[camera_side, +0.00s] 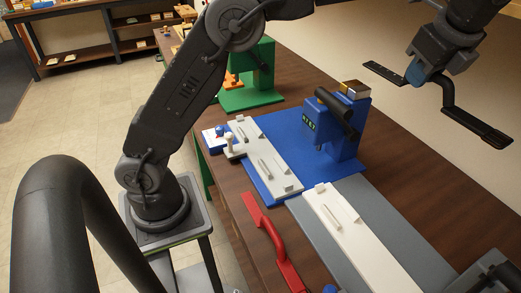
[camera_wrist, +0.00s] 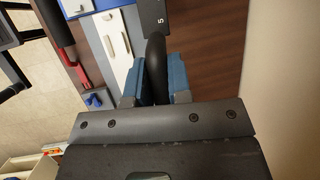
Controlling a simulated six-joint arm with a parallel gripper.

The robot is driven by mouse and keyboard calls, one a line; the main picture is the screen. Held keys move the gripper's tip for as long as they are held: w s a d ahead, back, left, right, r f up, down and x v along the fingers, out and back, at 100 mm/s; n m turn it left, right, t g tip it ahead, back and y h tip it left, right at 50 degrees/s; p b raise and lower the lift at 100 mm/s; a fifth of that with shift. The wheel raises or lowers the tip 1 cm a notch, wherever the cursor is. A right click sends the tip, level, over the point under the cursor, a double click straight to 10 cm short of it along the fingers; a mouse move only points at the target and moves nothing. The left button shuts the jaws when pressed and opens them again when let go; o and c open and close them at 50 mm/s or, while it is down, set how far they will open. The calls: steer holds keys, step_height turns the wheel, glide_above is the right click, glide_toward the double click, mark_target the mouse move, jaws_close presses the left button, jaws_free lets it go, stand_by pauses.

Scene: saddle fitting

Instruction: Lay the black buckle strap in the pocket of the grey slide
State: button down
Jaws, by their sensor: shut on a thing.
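The black buckle strap (camera_side: 464,119) is a bent dark bar with flat, slotted ends. My gripper (camera_side: 415,74), with blue fingertips, is shut on it high at the upper right in the side view, well above the table. In the wrist view the strap (camera_wrist: 156,62) stands between the blue fingers of my gripper (camera_wrist: 158,78); most of it is hidden there. The grey slide (camera_side: 388,208) looks to be the flat grey strip at the lower right, beside a pale plate (camera_side: 362,238). I cannot make out its pocket. The strap is apart from it.
A blue fixture (camera_side: 348,138) with a black roller stands on a blue base (camera_side: 285,135). A second pale plate (camera_side: 262,158) lies left of it. A red handle (camera_side: 268,235) is at the front, a green fixture (camera_side: 258,96) behind. Bare brown table (camera_side: 420,180) lies at the right.

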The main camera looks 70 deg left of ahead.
steer(key=s+a+r, duration=0.2)
steer(key=a, duration=1.2)
steer(key=g, duration=0.1)
glide_above(256, 143)
steer(key=a, duration=0.1)
steer(key=s+a+f, duration=0.3)
steer(key=s+a, duration=0.1)
steer(key=s, duration=0.6)
step_height(256, 143, down, 16)
steer(key=f, duration=0.1)
steer(key=shift+g, duration=0.3)
steer(key=w+d+f, duration=0.2)
steer(key=w, duration=0.1)
steer(key=w+d+f, duration=0.2)
steer(key=w, duration=0.1)
steer(key=w+d+f, duration=0.2)
steer(key=w+d, duration=0.1)
steer(key=w, duration=0.1)
steer(key=shift+f, duration=2.3)
steer(key=shift+f, duration=0.1)
